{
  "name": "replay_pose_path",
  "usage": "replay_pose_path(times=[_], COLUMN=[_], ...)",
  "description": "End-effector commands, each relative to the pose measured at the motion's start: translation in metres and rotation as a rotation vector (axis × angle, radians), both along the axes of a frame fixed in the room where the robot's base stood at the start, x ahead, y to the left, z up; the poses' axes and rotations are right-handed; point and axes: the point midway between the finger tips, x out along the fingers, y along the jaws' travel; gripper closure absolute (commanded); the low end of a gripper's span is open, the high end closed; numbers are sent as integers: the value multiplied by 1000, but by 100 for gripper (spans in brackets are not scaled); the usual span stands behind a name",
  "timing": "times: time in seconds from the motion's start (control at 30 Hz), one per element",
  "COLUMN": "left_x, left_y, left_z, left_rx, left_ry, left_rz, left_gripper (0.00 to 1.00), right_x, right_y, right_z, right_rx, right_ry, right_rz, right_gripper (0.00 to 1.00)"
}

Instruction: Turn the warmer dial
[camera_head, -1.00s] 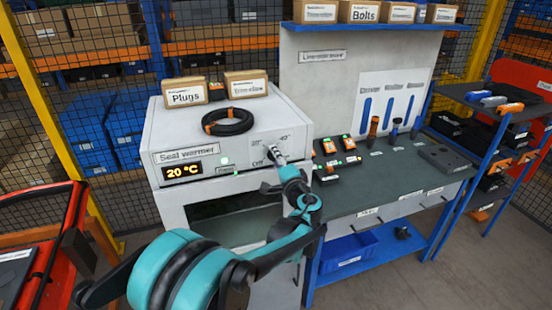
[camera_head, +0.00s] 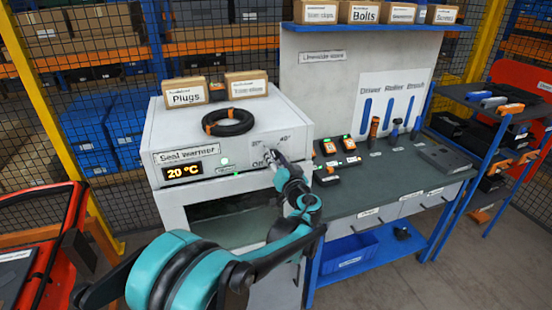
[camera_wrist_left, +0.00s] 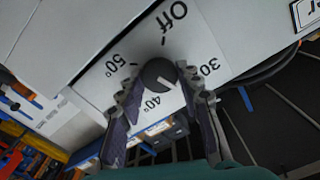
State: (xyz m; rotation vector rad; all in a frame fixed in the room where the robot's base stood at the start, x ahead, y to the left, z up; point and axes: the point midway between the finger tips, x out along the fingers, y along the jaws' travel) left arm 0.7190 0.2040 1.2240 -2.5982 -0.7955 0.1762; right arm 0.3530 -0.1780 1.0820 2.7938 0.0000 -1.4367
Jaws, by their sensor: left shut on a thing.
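In the head view my left gripper (camera_head: 273,157) is at the warmer's front face and mostly hides the dial. My right gripper is not in view.
Boxes and a black cable coil (camera_head: 228,122) lie on the warmer. Several small devices (camera_head: 338,146) stand on the green bench top (camera_head: 385,179) to the right. A red cart (camera_head: 40,250) is at the left, and a blue-framed shelf (camera_head: 480,130) at the right.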

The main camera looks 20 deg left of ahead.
Motion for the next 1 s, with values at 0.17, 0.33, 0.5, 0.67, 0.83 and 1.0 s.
replay_pose_path(times=[0.17,0.33,0.5,0.67,0.83,1.0], left_x=[-1,-1,-1,-1,-2,-2], left_y=[0,1,1,1,1,2], left_z=[-2,-2,-2,-2,-2,-2], left_rx=[-143,-276,-410,-536,-671,-804], left_ry=[-93,-183,-274,-359,-449,-539], left_rz=[0,1,1,1,1,1], left_gripper=[94,94,94,94,94,94], right_x=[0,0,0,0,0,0], right_y=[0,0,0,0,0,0], right_z=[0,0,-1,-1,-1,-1], right_rx=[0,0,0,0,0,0], right_ry=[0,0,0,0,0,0], right_rz=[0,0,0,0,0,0], right_gripper=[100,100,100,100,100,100])
